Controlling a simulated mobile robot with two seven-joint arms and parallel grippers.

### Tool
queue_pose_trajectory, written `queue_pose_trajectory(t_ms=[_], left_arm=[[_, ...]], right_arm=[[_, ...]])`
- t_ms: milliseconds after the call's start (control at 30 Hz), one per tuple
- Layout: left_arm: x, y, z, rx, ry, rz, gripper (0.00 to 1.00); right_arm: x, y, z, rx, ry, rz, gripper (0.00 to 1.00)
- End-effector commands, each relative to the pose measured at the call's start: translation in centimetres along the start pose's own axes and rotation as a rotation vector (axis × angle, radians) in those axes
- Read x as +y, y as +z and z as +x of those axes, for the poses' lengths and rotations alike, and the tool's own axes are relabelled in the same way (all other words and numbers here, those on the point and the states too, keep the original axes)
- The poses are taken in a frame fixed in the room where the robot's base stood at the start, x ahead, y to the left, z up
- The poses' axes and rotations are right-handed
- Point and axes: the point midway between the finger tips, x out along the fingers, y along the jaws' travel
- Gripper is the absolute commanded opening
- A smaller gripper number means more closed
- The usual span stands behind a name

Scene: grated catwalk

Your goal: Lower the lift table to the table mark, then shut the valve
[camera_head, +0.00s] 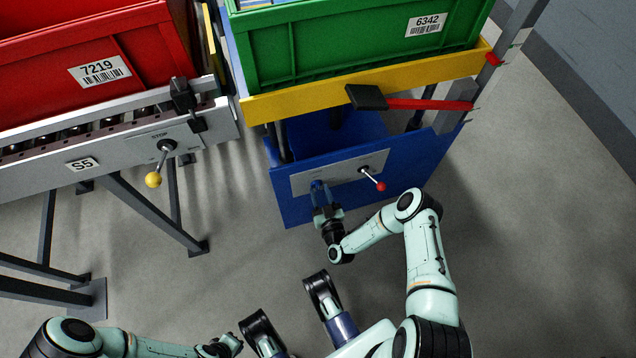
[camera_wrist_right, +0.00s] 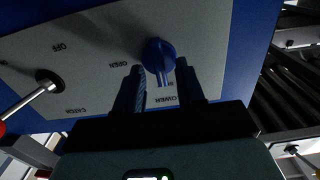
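The lift table has a yellow top (camera_head: 370,88) and a blue base (camera_head: 432,160). A grey panel (camera_head: 300,182) on the base carries a blue valve handle (camera_head: 318,188) and a red-knobbed lever (camera_head: 374,178). The valve handle (camera_wrist_right: 161,62) also shows in the right wrist view, near OPEN and LOWER labels. My right gripper (camera_head: 326,208) is at the handle. In the wrist view its fingers (camera_wrist_right: 160,88) stand apart, with the handle's stem between their tips and a gap visible. A red pointer (camera_head: 493,59) is on the grey post at right.
A green crate (camera_head: 350,45) labelled 6342 stands on the lift table. Left of it, a roller conveyor (camera_head: 40,158) marked S5 bears a red crate (camera_head: 60,50) and a yellow-knobbed STOP lever (camera_head: 154,180). Black conveyor legs (camera_head: 150,210) stand on the open grey floor.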

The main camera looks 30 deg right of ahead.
Motion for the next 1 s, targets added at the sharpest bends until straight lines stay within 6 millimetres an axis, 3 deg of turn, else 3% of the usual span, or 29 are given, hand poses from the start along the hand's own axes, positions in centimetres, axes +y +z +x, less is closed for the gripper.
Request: queue_pose_trajectory(t_ms=[433,467,567,1000], left_arm=[[0.10,-0.14,-0.10,0.005,0.002,0.001,0.00],[0.10,-0.14,-0.10,0.005,0.002,0.001,0.00],[0.09,-0.13,-0.10,0.005,0.002,0.001,0.00],[0.23,-0.27,-0.26,0.011,0.004,0.002,0.00]], right_arm=[[-0.10,0.03,-0.34,-0.001,0.002,0.001,0.38],[-0.10,0.03,-0.34,-0.001,0.002,0.001,0.32],[-0.10,0.03,-0.34,-0.001,0.002,0.001,0.00],[-0.06,0.01,-0.30,0.000,0.002,0.050,0.00]])
